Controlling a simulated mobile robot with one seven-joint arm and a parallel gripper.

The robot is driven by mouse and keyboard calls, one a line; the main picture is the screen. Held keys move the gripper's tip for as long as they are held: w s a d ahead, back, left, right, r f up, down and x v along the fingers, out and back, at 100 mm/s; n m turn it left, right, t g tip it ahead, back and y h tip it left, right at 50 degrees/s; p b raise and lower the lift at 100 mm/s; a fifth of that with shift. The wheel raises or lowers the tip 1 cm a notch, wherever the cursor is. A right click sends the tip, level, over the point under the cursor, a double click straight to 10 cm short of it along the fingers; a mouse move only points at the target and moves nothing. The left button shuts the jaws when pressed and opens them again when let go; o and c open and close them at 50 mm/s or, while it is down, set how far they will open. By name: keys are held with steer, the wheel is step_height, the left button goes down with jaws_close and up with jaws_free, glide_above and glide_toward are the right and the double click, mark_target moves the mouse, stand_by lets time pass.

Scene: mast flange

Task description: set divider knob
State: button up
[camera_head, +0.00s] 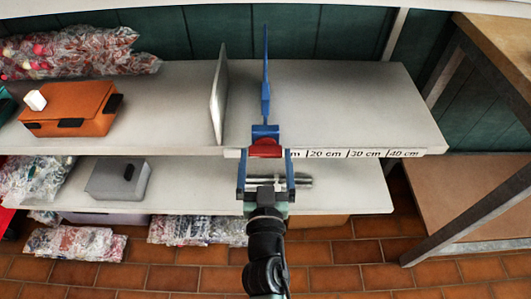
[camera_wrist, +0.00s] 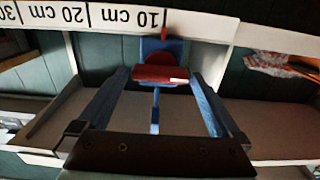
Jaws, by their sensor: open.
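The blue divider (camera_head: 265,90) stands upright on the upper shelf, its blue bracket (camera_head: 263,131) at the front edge. The red knob (camera_head: 265,149) sits on this bracket; it also shows in the wrist view (camera_wrist: 160,74). My gripper (camera_head: 266,160) is open, with one blue finger on each side of the knob; whether they touch it I cannot tell. In the wrist view my gripper's fingertips (camera_wrist: 159,76) flank the knob with gaps. A scale strip (camera_head: 350,154) runs along the shelf edge. In the wrist view a thin red pointer lies near the tick beside the upside-down "10 cm" label (camera_wrist: 126,18).
A pale upright panel (camera_head: 218,95) stands left of the divider. An orange box (camera_head: 68,108) and bagged goods (camera_head: 75,52) sit further left. The upper shelf (camera_head: 345,100) is bare right of the divider. A grey box (camera_head: 118,180) stands on the lower shelf.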

steer(key=shift+w, duration=0.4)
steer(key=c, duration=1.1)
steer(key=shift+o, duration=0.2)
